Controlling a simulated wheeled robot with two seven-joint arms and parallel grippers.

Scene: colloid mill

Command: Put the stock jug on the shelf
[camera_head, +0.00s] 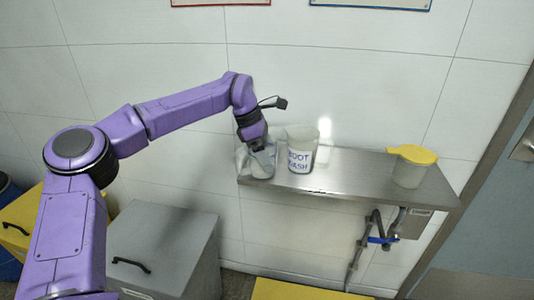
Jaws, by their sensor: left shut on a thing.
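A greyish, translucent jug (262,168), likely the stock jug though no label can be read, is at the left end of the metal shelf (340,182). My left gripper (257,149) reaches down from above and is shut on this jug, hiding part of its upper side. The jug looks upright and appears to be at shelf level; I cannot tell whether its base fully rests there. My right gripper is not in view.
A clear jug labelled "ROOT WASH" (300,152) stands just right of the held jug. A container with a yellow lid (410,166) stands at the shelf's right end. The shelf between them is clear. A grey bin (165,245) stands below left.

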